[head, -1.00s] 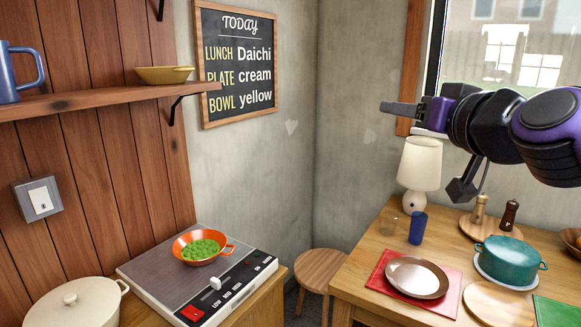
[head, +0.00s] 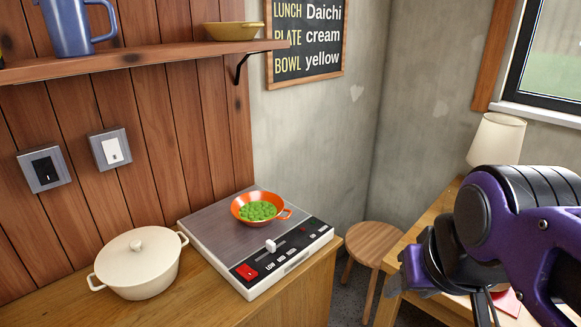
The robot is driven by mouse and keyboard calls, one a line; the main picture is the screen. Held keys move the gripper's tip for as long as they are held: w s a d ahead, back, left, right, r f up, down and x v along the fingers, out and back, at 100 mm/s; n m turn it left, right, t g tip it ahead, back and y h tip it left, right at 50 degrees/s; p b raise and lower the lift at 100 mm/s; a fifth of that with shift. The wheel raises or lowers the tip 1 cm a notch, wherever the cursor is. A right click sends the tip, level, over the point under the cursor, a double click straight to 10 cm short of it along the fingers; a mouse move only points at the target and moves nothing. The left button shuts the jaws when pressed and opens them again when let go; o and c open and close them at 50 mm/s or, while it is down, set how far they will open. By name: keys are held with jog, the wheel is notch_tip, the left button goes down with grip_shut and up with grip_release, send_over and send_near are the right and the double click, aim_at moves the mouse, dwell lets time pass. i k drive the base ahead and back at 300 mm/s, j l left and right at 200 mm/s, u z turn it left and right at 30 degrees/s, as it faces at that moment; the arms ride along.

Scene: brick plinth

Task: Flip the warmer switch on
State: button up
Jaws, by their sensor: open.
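An orange pan (head: 240,209) of green peas rests on the warmer. My gripper (head: 448,288) is at the lower right, open, well to the right of the warmer and apart from it. Part of it is hidden by my arm.
A lidded cream pot (head: 137,275) stands left of the warmer. A black wall switch (head: 44,169) and a white one (head: 110,149) are above. A shelf (head: 150,57) holds a blue mug (head: 68,27) and yellow bowl (head: 235,31). A stool (head: 372,243) stands between counter and table.

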aim_at(246, 272)
jog(key=k+j+u, duration=0.15)
jog(key=u, duration=0.7)
jog(key=k+l, duration=0.45)
jog(key=l, duration=0.25)
jog(key=i+j, duration=0.2)
jog(key=j, duration=0.15)
jog(key=i+j, duration=0.25)
jog(key=j, duration=0.1)
